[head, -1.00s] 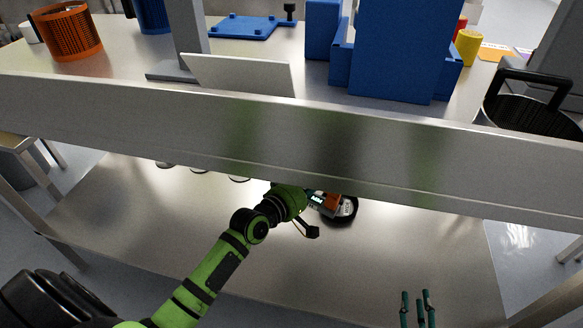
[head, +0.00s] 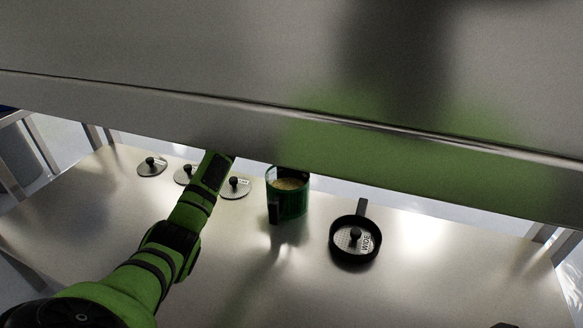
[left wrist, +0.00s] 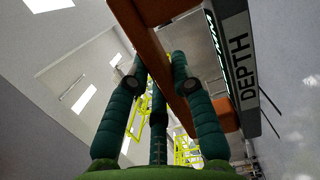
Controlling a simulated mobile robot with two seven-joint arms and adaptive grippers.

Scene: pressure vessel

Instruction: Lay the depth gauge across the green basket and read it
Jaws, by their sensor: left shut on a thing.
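The green basket (head: 288,203) stands upright on the lower shelf, holding something yellowish, with a dark handle at its front. My left arm reaches up to the left of the basket, and its gripper is hidden behind the upper worktop in the head view. In the left wrist view, my left gripper (left wrist: 157,82) is shut on the depth gauge (left wrist: 242,68), which has an orange bar and a black body marked DEPTH. The gauge's display is seen edge-on and I cannot read it.
The upper worktop (head: 300,130) overhangs the shelf and blocks the view above it. A black pan (head: 342,250) with a knobbed disc marked WIDE lies right of the basket. Knobbed discs (head: 235,187) lie left of it.

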